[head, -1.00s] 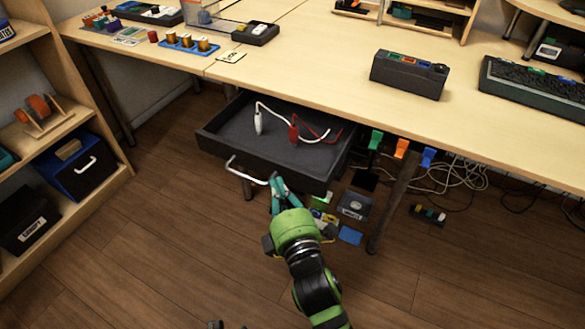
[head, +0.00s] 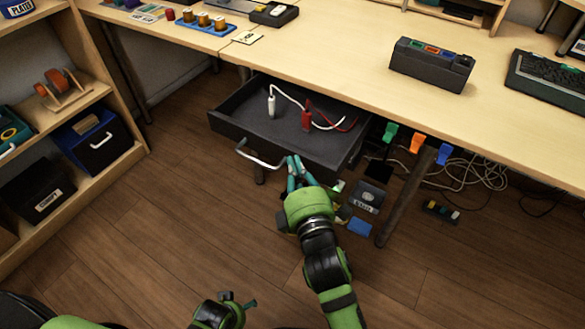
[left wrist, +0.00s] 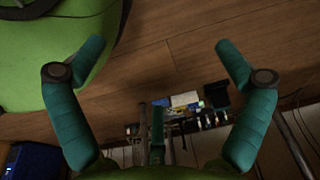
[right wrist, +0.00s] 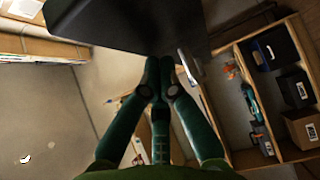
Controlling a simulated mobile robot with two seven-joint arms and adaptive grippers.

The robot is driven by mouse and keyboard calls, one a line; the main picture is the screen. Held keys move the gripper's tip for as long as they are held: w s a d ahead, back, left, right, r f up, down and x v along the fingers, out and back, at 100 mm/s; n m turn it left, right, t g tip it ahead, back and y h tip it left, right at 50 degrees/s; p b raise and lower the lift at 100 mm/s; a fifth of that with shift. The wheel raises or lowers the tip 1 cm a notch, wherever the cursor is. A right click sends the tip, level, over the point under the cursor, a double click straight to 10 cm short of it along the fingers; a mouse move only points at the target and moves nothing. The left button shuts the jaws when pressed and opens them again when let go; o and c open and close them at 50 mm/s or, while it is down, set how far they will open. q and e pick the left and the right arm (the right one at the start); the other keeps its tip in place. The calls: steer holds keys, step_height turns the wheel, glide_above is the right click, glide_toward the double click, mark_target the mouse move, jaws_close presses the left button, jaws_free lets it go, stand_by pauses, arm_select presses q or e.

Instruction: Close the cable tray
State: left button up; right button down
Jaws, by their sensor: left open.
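The cable tray (head: 243,132) is a dark drawer pulled out from under the desk. A white-plug cable (head: 271,106) and a red-plug cable (head: 306,117) lie in it. Its silver bar handle (head: 258,158) is on the front panel; the handle also shows in the right wrist view (right wrist: 184,66). My right gripper (head: 294,162) is at the front panel, beside the handle's right end, fingers together with nothing seen between them. In the right wrist view its fingertips (right wrist: 160,64) are close to the dark tray; contact is unclear. My left gripper (head: 238,299) is low, away from the tray, open and empty.
A desk leg (head: 404,205) stands right of the tray. Colored clips (head: 416,143) hang under the desk edge, with loose white cables (head: 470,170) behind. A small dark box (head: 367,197) lies below the tray. A shelf unit (head: 118,165) stands left; floor between is clear.

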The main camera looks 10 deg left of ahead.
mark_target(337, 128)
steer(key=w+d, duration=0.1)
steer(key=w, duration=0.2)
steer(key=w+d+p, duration=0.1)
steer(key=w, duration=0.2)
steer(key=w+d, duration=0.1)
steer(key=w, duration=0.2)
steer(key=shift+w+d+r+p, duration=0.15)
steer(key=shift+w+d+p, duration=0.05)
steer(key=shift+p, duration=0.15)
steer(key=w+d, duration=0.1)
steer(key=w, duration=0.4)
steer(key=w+d+b, duration=0.1)
steer(key=w, duration=0.1)
steer(key=shift+w+d, duration=0.2)
steer(key=shift+d, duration=0.15)
steer(key=shift+w+d, duration=0.3)
steer(key=shift+w, duration=0.45)
arm_select(q)
steer(key=shift+s+f, duration=0.25)
steer(key=shift+f, duration=0.4)
steer(key=shift+s+a, duration=0.1)
steer(key=shift+a, duration=0.05)
